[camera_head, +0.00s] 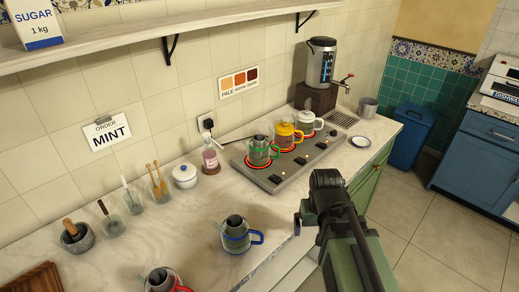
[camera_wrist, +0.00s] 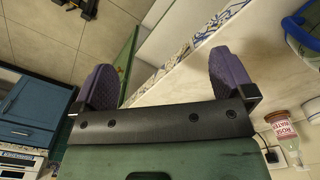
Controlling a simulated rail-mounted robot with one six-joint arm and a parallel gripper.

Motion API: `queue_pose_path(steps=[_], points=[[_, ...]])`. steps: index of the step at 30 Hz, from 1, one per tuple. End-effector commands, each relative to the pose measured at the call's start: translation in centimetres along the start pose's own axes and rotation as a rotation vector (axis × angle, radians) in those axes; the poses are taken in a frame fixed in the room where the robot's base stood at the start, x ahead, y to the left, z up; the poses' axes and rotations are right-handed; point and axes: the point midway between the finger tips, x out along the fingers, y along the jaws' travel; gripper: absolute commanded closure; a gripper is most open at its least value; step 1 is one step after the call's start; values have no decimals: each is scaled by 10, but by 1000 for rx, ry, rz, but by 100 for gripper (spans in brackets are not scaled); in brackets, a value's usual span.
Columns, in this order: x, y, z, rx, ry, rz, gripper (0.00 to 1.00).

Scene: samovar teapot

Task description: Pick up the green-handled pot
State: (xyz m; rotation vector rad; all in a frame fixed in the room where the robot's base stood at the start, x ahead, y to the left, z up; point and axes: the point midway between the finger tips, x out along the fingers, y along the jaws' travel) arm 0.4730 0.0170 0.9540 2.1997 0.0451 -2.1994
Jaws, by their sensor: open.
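The green-handled pot (camera_head: 259,153) is a clear and grey pot standing upright on the left, red-ringed burner of the hot plate (camera_head: 291,172). My gripper is open and empty in the wrist view (camera_wrist: 167,78), its two purple pads wide apart. In the head view my arm is in front of the counter, to the right of and nearer than the pot, and apart from it. The fingers are mostly hidden there. A blue and green rimmed object is cut off at the wrist view's right edge; I cannot tell which pot it is.
Yellow-handled (camera_head: 285,136) and white-handled (camera_head: 306,124) pots share the hot plate. A blue-handled pot (camera_head: 236,235) and a red-handled pot (camera_head: 163,281) stand on the near counter. A rose water bottle (camera_head: 210,158) and sugar bowl (camera_head: 185,176) stand left. The samovar (camera_head: 320,65) is behind.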

Motion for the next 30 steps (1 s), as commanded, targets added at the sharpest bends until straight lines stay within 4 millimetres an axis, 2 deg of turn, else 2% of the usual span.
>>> queue_pose_path(steps=[1,2,3,5,6,9,12,13,16,21,30], points=[[-40,-13,-45,-28,1,0,0],[-55,-23,-75,-53,1,0,0],[-74,-39,-120,-109,1,0,0],[-98,-67,-187,-225,1,0,0],[-111,-86,-231,-315,1,0,0],[-132,-131,-327,-557,1,-1,0],[-127,-151,-388,-771,1,-1,0],[-124,-152,-396,-827,1,-1,0],[-123,-149,-386,-937,1,-1,0],[-118,-149,-384,-960,2,-1,0],[-63,-148,-384,-957,2,-1,0]])
